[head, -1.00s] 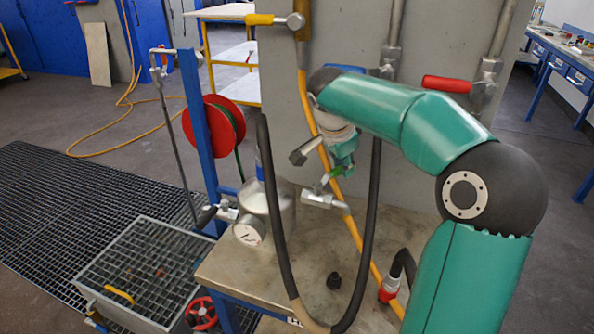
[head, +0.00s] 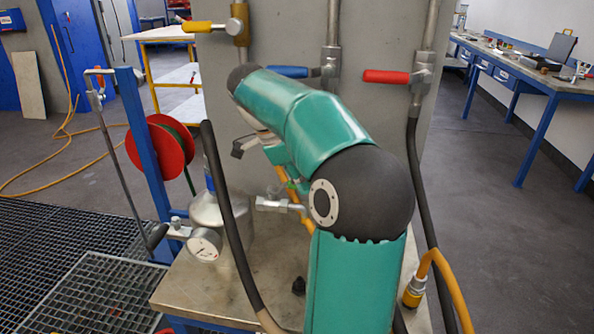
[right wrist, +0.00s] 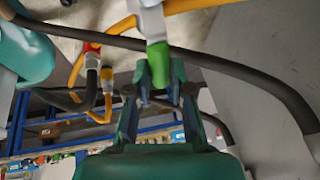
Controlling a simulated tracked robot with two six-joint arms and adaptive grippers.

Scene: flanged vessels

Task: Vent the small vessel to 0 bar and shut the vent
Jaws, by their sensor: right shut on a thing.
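The small vessel (head: 207,212) is a silver cylinder on the bench, with a round white gauge (head: 204,245) at its front; I cannot read the needle surely. A valve with a black lever (head: 157,237) sits at its left, and a silver valve fitting (head: 270,204) at its right. My right gripper (head: 288,182) is by the right fitting, partly hidden by my own arm. In the right wrist view my right gripper (right wrist: 160,76) is shut on a green handle (right wrist: 159,52), which joins a grey metal part. My left gripper is not in view.
Yellow (head: 196,27), blue (head: 288,72) and red (head: 386,76) valve levers are on the grey panel behind. A black hose (head: 228,215) arches before the vessel. A yellow hose (head: 452,282) rises at the right. A red reel (head: 160,147) stands left.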

